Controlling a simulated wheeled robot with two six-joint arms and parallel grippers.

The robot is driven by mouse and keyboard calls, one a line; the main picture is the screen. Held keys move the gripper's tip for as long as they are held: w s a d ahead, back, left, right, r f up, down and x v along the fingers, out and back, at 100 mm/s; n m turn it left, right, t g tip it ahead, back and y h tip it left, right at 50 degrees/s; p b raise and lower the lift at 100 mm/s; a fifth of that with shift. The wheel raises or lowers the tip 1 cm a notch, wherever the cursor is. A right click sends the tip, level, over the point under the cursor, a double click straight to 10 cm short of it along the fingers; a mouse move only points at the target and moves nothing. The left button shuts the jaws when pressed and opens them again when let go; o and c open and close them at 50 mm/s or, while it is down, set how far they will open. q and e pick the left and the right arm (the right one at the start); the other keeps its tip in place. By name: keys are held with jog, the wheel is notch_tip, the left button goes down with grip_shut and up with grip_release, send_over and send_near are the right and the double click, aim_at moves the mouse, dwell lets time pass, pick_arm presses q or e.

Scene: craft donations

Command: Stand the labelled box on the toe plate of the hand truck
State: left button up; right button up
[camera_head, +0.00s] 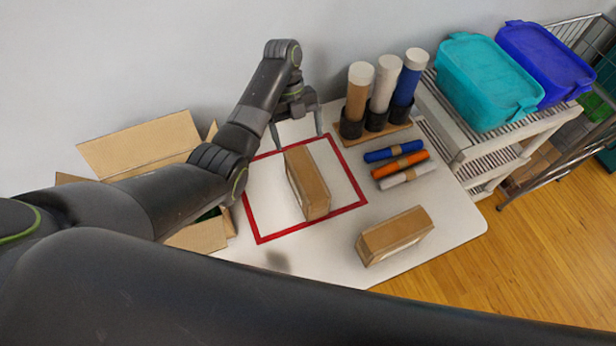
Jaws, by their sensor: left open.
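A brown cardboard box (307,182) lies inside a red square outline (352,208) on the white table. A second brown box (395,236) lies near the table's front right edge. I cannot make out a label on either box. My left gripper (298,138) is open and empty at the far end of the box in the square, its fingers spread to either side of that end. I cannot tell whether they touch it. I see no hand truck or toe plate. My right gripper is not in view.
Capped tubes (385,92) stand in a rack at the back, with blue, orange and white rolls (403,168) in front. An open carton (140,145) is at left, partly behind my arm. A shelf cart (462,130) at right holds teal (487,80) and blue bins (546,62).

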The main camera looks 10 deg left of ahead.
aim_at(306, 172)
pick_arm(q)
jog(key=b+x, duration=0.2)
jog(key=x, duration=0.1)
jog(key=shift+s+f, duration=0.25)
jog(key=shift+f, duration=0.05)
jog(key=b+x, duration=0.2)
jog(key=x, duration=0.1)
jog(key=b+x, duration=0.1)
jog(key=x, duration=0.1)
jog(key=shift+w+f, duration=0.2)
jog(key=shift+w, duration=0.05)
jog(key=shift+s+d+f+b, duration=0.2)
jog(key=shift+s+f+b, duration=0.1)
jog(key=shift+f+b, duration=0.2)
jog(key=shift+s+d+f, duration=0.15)
jog(key=shift+f, duration=0.1)
jog(key=p+x, duration=0.1)
jog(key=x, duration=0.2)
jog(key=shift+f, duration=0.25)
jog(key=shift+s+d+f, duration=0.15)
jog(key=shift+s+f, duration=0.05)
jog(key=shift+f, duration=0.25)
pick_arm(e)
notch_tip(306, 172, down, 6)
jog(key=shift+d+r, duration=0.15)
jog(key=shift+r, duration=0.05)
pick_arm(q)
jog(key=shift+f, duration=0.25)
